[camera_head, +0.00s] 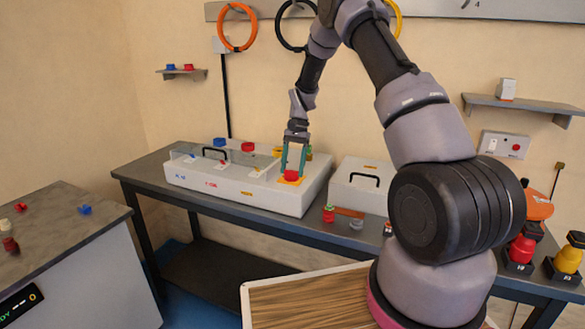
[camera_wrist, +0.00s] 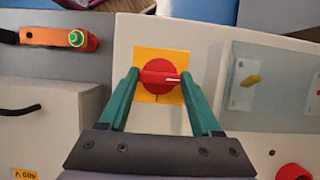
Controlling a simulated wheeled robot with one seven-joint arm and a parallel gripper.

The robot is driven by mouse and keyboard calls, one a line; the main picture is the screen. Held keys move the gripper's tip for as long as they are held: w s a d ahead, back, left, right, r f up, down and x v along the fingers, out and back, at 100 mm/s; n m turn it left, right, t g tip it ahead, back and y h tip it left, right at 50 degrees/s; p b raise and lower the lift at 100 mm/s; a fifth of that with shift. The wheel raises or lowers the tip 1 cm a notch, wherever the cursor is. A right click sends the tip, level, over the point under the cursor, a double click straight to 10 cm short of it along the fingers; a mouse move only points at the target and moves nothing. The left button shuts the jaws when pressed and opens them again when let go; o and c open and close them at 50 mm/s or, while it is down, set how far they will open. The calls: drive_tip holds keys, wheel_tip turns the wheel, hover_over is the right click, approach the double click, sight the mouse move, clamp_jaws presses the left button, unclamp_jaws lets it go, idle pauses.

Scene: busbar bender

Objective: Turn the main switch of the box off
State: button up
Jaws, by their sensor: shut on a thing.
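The box (camera_head: 240,198) is a long white case on the dark table against the wall, with a clear lid over its left part. Its main switch is a red rotary knob (camera_head: 291,176) on a yellow square plate at the right part of the box top. In the wrist view the red knob (camera_wrist: 160,78) sits on the yellow plate (camera_wrist: 155,57), with a white mark toward its right side. My gripper (camera_head: 293,168) reaches down from above. Its green fingers (camera_wrist: 158,84) stand on either side of the knob and are shut on it.
A second white case with a black handle (camera_head: 364,179) stands right of the box. A copper bar (camera_head: 349,212) with a red-green piece lies in front of it. Red and yellow parts (camera_head: 569,256) stand at the table's right end. A separate grey bench (camera_head: 60,235) is at left.

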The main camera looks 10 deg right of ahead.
drive_tip(key=o, duration=1.4)
drive_tip(key=v, duration=1.1)
drive_tip(key=shift+f, duration=0.1)
